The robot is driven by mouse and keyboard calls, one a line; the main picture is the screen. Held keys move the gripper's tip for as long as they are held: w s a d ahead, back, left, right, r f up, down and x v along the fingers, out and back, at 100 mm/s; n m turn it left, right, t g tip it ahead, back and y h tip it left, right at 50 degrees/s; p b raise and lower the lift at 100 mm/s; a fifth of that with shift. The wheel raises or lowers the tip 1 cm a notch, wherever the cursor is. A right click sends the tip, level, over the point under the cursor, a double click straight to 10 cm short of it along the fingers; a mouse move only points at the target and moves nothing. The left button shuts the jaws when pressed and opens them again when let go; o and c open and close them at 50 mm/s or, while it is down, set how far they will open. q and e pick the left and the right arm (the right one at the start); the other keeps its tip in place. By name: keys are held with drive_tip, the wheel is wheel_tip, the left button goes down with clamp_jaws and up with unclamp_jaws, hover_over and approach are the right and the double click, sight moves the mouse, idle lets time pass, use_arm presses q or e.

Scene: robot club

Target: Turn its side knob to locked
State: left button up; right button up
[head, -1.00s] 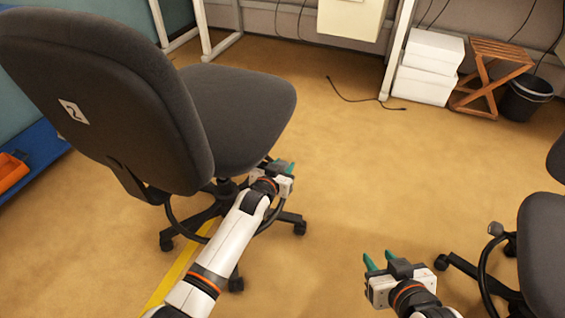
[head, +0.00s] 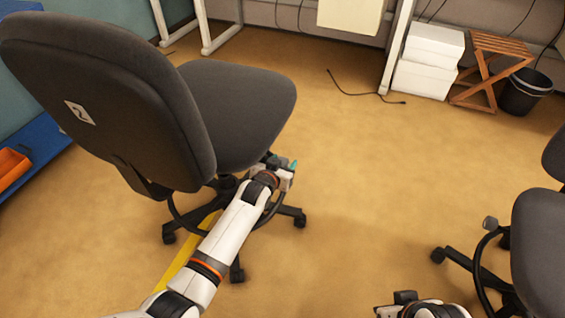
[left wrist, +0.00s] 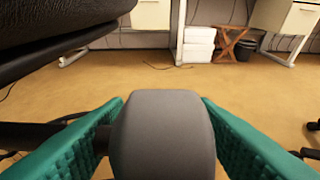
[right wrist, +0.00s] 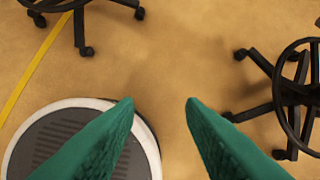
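The dark grey office chair (head: 105,100), with a number tag on its backrest, stands at left in the head view. Its side knob (left wrist: 162,135) is a grey block on a black rod, close up in the left wrist view. My left gripper (head: 284,175) is beside the chair, below the seat edge. Its green fingers stand apart on either side of the knob; I cannot tell whether they touch it. In the head view the seat and gripper hide the knob. My right gripper (right wrist: 160,105) is open and empty, low over the floor.
A second chair (head: 540,235) stands at right, near my right arm. White boxes (head: 430,62), a wooden stool (head: 490,75) and a black bin (head: 525,92) stand at the back. A cable (head: 365,95) lies on the floor. The middle floor is clear.

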use_arm(q)
drive_tip(key=shift+o, duration=0.3)
drive_tip(key=shift+s, duration=0.1)
drive_tip(key=p+v, duration=0.4)
drive_tip(key=v, duration=0.7)
drive_tip(key=shift+s+r, duration=0.2)
drive_tip(key=shift+s, duration=0.15)
use_arm(e)
drive_tip(key=shift+g, duration=0.4)
drive_tip(key=shift+s+x, duration=0.2)
drive_tip(key=shift+x, duration=1.25)
drive_tip(key=shift+s+x, duration=0.2)
drive_tip(key=shift+x, duration=1.25)
use_arm(q)
drive_tip(key=shift+a, duration=0.15)
